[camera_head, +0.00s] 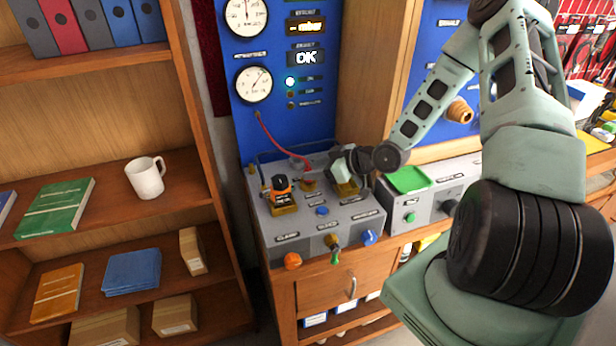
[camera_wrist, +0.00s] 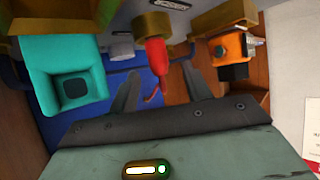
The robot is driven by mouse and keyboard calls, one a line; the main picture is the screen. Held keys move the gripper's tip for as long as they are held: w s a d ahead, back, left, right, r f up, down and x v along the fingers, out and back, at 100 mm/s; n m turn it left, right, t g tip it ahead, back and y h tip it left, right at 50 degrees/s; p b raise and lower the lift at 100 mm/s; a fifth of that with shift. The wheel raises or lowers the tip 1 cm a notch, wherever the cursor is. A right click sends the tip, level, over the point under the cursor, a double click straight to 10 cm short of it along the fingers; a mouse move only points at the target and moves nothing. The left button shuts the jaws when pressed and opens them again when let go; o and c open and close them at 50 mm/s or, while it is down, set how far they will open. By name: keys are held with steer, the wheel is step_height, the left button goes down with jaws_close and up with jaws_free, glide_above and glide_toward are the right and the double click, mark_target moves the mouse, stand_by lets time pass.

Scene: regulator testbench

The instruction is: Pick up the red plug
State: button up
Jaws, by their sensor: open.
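The red plug (camera_wrist: 155,55) shows in the wrist view, with its upper end at a brass socket (camera_wrist: 152,24) and a red cord below it. My gripper (camera_wrist: 160,72) is open, its two dark fingers spread on either side of the plug in the picture. A gap shows between the plug and each finger, and I see no contact. In the head view my gripper is small and low over the grey testbench (camera_head: 285,225), near the end of the red cord (camera_head: 270,135). The plug itself is hard to make out there.
An orange device (camera_wrist: 230,48) in a brass holder stands on one side of the plug, and a teal block (camera_wrist: 68,75) on the other. A shelf with a white mug (camera_head: 146,178) stands at left.

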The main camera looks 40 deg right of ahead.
steer(key=shift+x, duration=0.8)
jaws_close()
steer(key=shift+r, duration=0.1)
